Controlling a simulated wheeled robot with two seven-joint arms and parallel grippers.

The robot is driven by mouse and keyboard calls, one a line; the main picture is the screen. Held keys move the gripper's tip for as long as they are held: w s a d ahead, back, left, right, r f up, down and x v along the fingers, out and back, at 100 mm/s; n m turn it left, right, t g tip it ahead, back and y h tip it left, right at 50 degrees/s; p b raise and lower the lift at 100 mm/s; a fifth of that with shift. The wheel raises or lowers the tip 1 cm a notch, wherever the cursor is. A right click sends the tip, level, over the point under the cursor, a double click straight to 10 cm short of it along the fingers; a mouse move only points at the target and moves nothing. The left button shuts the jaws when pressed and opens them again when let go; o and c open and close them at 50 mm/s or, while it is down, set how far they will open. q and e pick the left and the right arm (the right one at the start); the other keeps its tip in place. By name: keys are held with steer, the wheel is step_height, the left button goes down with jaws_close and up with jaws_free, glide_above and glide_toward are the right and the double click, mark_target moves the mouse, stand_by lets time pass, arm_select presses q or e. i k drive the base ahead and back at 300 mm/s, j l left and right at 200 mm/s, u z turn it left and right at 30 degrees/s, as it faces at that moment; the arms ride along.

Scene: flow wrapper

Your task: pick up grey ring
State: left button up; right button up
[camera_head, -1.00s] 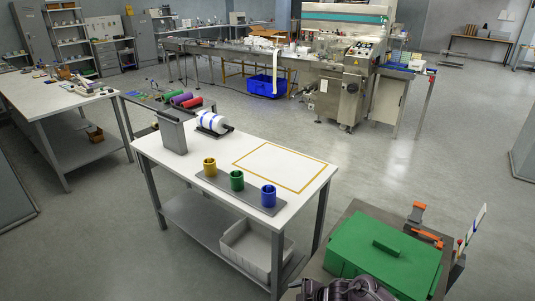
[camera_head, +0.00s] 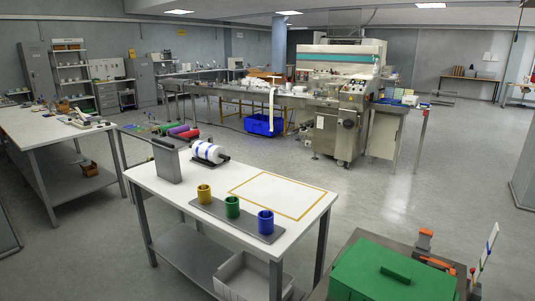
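I cannot make out a grey ring anywhere in the head view. On the near white table (camera_head: 180,187), a yellow (camera_head: 204,194), a green (camera_head: 232,207) and a blue (camera_head: 265,222) hollow cylinder stand in a row on a flat grey board (camera_head: 247,223). A white roll with blue bands (camera_head: 208,152) lies on a dark holder behind them, beside an upright grey plate (camera_head: 166,162). Neither of my grippers is in view.
A yellow-outlined rectangle on the near table is empty. A pale bin (camera_head: 244,280) sits on its lower shelf. A green box (camera_head: 385,272) stands at the lower right. Another white table (camera_head: 45,128) is at left, a wrapping machine (camera_head: 340,95) behind. The floor between is open.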

mark_target(451, 272)
steer(key=z, duration=1.35)
